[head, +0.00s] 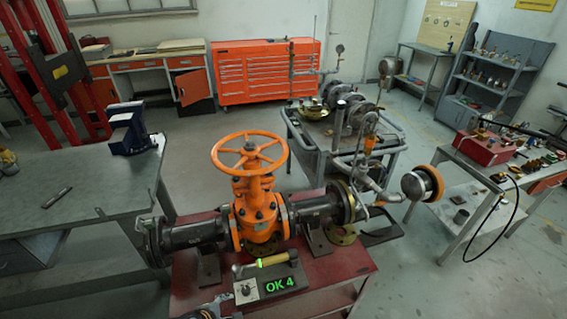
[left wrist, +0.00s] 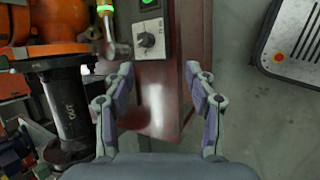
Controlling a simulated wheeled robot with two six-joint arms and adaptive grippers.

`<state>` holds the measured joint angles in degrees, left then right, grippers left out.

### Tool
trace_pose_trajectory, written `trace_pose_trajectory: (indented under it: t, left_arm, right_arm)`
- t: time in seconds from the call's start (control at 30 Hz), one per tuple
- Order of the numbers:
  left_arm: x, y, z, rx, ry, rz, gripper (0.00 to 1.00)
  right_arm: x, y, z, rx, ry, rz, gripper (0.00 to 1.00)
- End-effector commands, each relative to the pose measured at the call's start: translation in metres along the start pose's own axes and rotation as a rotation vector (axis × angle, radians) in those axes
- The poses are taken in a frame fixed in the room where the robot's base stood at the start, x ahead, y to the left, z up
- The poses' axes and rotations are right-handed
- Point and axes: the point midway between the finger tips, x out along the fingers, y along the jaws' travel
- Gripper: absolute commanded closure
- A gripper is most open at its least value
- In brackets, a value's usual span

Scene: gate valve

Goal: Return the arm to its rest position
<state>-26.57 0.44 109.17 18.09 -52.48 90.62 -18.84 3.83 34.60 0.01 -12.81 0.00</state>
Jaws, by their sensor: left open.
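My left gripper (left wrist: 158,92) is open and empty in the left wrist view. Its two fingers stand apart above the front edge of the red bench (head: 340,262), with nothing between the tips touching them that I can see. The orange gate valve (head: 258,205) with its orange handwheel (head: 250,155) stands upright on the bench, between dark pipe flanges. In front of it is a grey box (head: 270,283) with a dial and a green "OK 4" display. My right gripper is not seen.
A grey workbench (head: 70,195) with a blue vise (head: 130,130) is at left. A cart (head: 385,158) with pipe fittings stands behind the valve, and a side table (head: 480,200) is at right. Open floor lies to the right of the red bench.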

Motion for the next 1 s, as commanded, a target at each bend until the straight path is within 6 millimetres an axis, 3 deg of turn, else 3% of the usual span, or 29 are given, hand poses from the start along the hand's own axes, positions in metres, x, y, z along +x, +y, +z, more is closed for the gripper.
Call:
trace_pose_trajectory:
  t: [0.13, 0.3, 0.47, 0.57, 0.63, 0.7, 0.8, 0.9, 1.0]
  left_arm:
    - [0.027, -0.027, -0.022, 0.124, 0.039, -0.036, 0.44]
    - [0.058, -0.067, -0.052, 0.311, 0.085, -0.094, 0.44]
    - [0.088, -0.121, -0.089, 0.551, 0.123, -0.180, 0.44]
    - [0.106, -0.170, -0.120, 0.764, 0.137, -0.260, 0.44]
    - [0.117, -0.215, -0.146, 0.959, 0.132, -0.340, 0.44]
    - [0.122, -0.264, -0.172, 1.174, 0.107, -0.425, 0.44]
    - [0.119, -0.320, -0.200, 1.435, 0.047, -0.524, 0.44]
    - [0.111, -0.357, -0.215, 1.611, -0.012, -0.585, 0.44]
    - [0.106, -0.374, -0.221, 1.699, -0.048, -0.614, 0.44]
  right_arm:
    - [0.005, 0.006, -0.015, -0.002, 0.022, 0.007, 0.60]
    - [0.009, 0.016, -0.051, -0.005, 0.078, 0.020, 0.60]
    - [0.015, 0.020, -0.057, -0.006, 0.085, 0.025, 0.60]
    - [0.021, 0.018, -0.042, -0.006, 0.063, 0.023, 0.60]
    - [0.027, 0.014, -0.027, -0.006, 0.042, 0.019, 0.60]
    - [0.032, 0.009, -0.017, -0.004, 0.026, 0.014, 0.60]
    - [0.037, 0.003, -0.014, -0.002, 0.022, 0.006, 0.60]
    - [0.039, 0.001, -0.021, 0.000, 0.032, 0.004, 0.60]
    - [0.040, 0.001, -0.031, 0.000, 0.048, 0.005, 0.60]
